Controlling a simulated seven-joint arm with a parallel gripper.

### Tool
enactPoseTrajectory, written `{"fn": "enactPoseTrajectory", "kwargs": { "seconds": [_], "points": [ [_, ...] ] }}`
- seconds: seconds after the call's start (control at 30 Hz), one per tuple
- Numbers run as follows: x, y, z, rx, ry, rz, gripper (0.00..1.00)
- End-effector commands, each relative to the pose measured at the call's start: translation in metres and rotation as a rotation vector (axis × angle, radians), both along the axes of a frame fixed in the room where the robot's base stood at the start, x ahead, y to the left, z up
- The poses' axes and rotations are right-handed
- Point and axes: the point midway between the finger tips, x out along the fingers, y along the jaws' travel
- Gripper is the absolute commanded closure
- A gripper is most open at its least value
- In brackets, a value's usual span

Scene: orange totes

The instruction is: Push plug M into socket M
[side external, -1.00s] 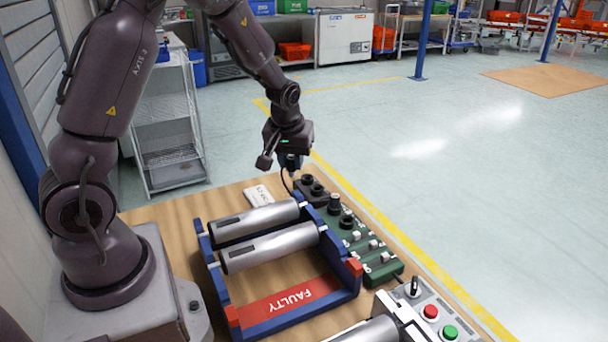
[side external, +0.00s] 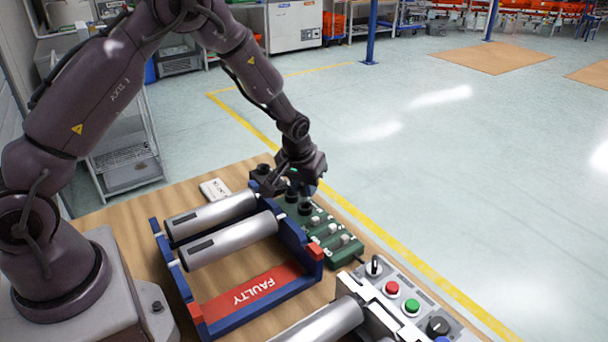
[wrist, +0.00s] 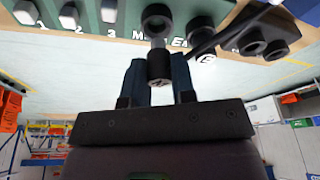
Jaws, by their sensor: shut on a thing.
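My gripper (wrist: 160,78) is shut on a dark round plug (wrist: 158,66), held between its two bluish fingers in the wrist view. The plug's paler end points at a black ring socket (wrist: 158,18) on the green block (wrist: 105,32). The plug and ring overlap in the picture; I cannot tell whether they touch. A letter M is printed just left of this socket.
More black sockets (wrist: 200,30) sit to the right in the wrist view, and a dark cable crosses there. White switches (wrist: 68,16) are on the left. A blue rack with a red FAULTY plate (side external: 255,288) and metal cylinders (side external: 232,240) stands close beside the block.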

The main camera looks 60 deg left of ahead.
Motion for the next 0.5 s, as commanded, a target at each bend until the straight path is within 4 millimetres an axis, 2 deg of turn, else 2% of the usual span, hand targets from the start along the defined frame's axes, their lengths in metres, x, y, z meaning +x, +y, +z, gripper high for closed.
{"fn": "enactPoseTrajectory", "kwargs": {
  "seconds": [0.17, 0.5],
  "points": [
    [0.0000, 0.0001, -0.0080, 0.000, 0.000, 0.000, 1.00],
    [0.0001, 0.0001, -0.0087, 0.000, -0.001, 0.000, 1.00]
  ]
}}
